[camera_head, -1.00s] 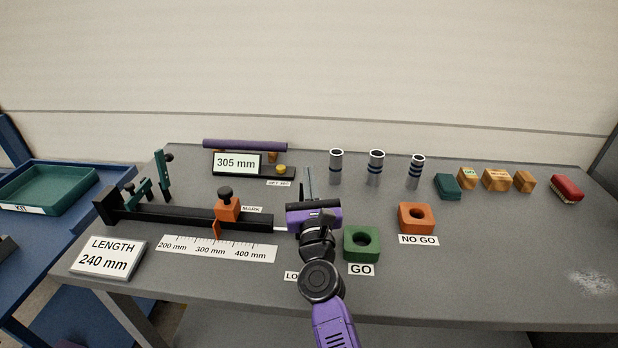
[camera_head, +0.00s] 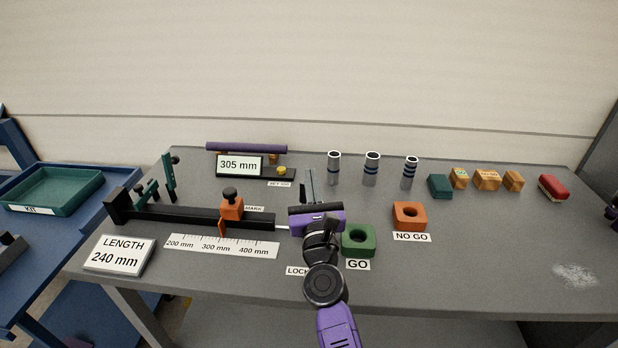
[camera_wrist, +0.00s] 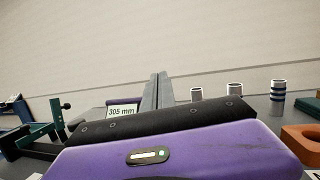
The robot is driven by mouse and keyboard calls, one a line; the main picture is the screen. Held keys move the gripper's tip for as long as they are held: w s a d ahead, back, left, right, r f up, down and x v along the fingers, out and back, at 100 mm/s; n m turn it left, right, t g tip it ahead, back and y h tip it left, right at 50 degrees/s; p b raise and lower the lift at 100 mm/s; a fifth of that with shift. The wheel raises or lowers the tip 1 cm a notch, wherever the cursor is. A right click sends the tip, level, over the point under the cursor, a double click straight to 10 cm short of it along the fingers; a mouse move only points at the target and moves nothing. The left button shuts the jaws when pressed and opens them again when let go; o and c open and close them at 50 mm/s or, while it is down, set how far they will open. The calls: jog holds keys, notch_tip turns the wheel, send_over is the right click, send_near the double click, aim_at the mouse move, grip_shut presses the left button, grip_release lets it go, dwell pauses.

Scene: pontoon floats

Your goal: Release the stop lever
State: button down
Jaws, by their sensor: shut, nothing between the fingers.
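A black rail (camera_head: 180,213) lies across the left half of the bench. An orange stop block (camera_head: 232,209) with a black knob (camera_head: 230,192) and a downward pointer sits on it. A thin pale rod (camera_head: 282,227) shows at the rail's right end and runs behind my gripper's body. A label beginning "LOCK" (camera_head: 296,271) is partly covered by my arm; any lever beside it is hidden. My gripper (camera_head: 309,178) is shut and empty, its fingers pointing towards the back of the bench, right of the rail. The shut fingers also show in the wrist view (camera_wrist: 157,90).
A green GO block (camera_head: 359,240) stands close right of my wrist, and an orange NO GO block (camera_head: 409,216) beyond it. Metal tubes (camera_head: 372,168) stand behind. A display (camera_head: 240,165) reads 305 mm; a card (camera_head: 116,254) reads LENGTH 240 mm. Green upright parts (camera_head: 170,178) stand behind the rail's left end.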

jog(key=s+d+r+p, duration=0.1)
jog(key=s+r+p, duration=0.3)
jog(key=s+p, duration=0.2)
jog(key=shift+s+d+r, duration=0.2)
jog(key=shift+s+r, duration=0.15)
jog(key=shift+s, duration=0.4)
